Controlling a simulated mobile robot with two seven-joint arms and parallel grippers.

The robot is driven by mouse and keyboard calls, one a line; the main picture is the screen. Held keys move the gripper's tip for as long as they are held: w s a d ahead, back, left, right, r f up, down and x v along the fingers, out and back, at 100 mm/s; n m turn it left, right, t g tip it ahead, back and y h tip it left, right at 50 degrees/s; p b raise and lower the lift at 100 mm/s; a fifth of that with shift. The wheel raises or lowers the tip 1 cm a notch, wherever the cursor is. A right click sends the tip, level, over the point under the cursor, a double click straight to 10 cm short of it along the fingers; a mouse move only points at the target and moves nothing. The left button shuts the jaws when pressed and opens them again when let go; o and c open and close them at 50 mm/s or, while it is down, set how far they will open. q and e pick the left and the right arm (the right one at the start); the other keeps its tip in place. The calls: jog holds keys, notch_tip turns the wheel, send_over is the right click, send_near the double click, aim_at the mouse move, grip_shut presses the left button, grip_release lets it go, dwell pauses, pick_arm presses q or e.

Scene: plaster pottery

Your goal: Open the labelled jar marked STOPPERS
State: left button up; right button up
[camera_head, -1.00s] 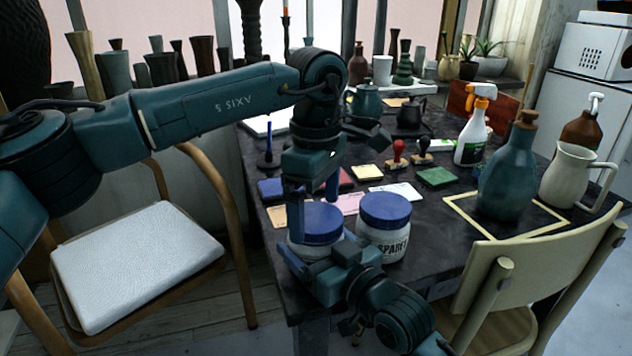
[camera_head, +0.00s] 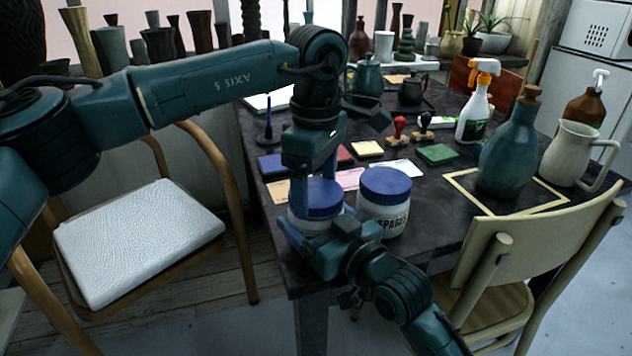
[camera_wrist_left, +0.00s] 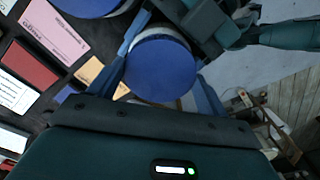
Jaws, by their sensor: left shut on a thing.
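The jar with a blue lid (camera_head: 320,196) stands on the dark table's front left part, its label hidden behind my right gripper. My left gripper (camera_head: 315,188) points down over this jar and is shut on the lid, with one finger on each side. In the left wrist view the round blue lid (camera_wrist_left: 160,68) sits between the two fingers. My right gripper (camera_head: 308,240) is low in front of the jar's body, with a finger along its left side; its grip is partly hidden. A similar white jar marked SPARES (camera_head: 383,210) stands close on the right.
Ink pads, cards and stamps lie behind the jars, including a green pad (camera_head: 437,154). A teal bottle (camera_head: 509,150) stands on the right inside a yellow square, with a cream jug (camera_head: 570,155) beside it. A chair (camera_head: 540,245) is at the front right.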

aim_at(316, 191)
pick_arm(q)
jog(key=n, duration=0.6)
jog(key=shift+n, duration=0.4)
pick_arm(e)
jog(key=shift+f, duration=0.1)
pick_arm(q)
jog(key=o, duration=1.1)
jog(key=shift+r, duration=0.15)
notch_tip(316, 191, up, 4)
jog(key=shift+r, duration=0.2)
jog(key=shift+c, duration=0.6)
jog(key=shift+r+m, duration=1.1)
jog(key=shift+r, duration=0.4)
jog(key=shift+f, duration=3.85)
jog(key=shift+c, duration=0.3)
